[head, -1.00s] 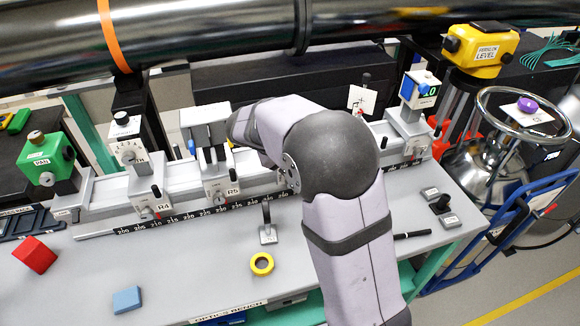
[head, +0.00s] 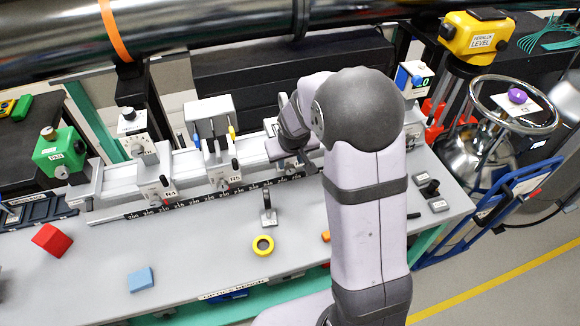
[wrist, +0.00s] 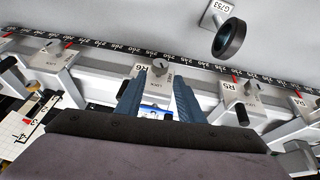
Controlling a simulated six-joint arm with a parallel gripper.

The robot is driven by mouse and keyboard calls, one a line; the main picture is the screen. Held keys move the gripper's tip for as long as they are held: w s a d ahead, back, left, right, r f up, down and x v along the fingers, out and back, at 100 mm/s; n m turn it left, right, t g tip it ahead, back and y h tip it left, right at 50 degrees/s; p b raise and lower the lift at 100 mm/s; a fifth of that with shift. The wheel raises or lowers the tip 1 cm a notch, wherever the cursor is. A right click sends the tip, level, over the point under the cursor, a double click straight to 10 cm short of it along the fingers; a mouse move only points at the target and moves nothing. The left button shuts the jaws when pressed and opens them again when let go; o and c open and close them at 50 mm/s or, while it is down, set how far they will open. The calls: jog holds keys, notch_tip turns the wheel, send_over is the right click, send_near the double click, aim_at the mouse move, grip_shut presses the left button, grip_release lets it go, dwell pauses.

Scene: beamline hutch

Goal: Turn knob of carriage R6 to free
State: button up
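Carriage R6 (wrist: 147,80) is a light grey block on the rail, seen in the wrist view with its R6 label. Its small silver knob (wrist: 160,66) sits on the face near the scale, with small lettering beside it too small to read surely. My gripper (wrist: 158,98) is open, with two blue-grey fingers spread apart and pointing toward the R6 face. The knob shows just beyond and between the fingertips, with no clear contact. In the head view my gripper is at the rail right of carriage R5 (head: 222,178), and my arm hides most of R6.
Carriage R4 (head: 155,188) stands farther left on the rail. A red block (head: 52,240) and a blue block (head: 141,279) lie at the left front.

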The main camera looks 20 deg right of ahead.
aim_at(290, 168)
jog(key=shift+p+x, duration=0.65)
jog(key=shift+x, duration=3)
jog(key=c, duration=0.8)
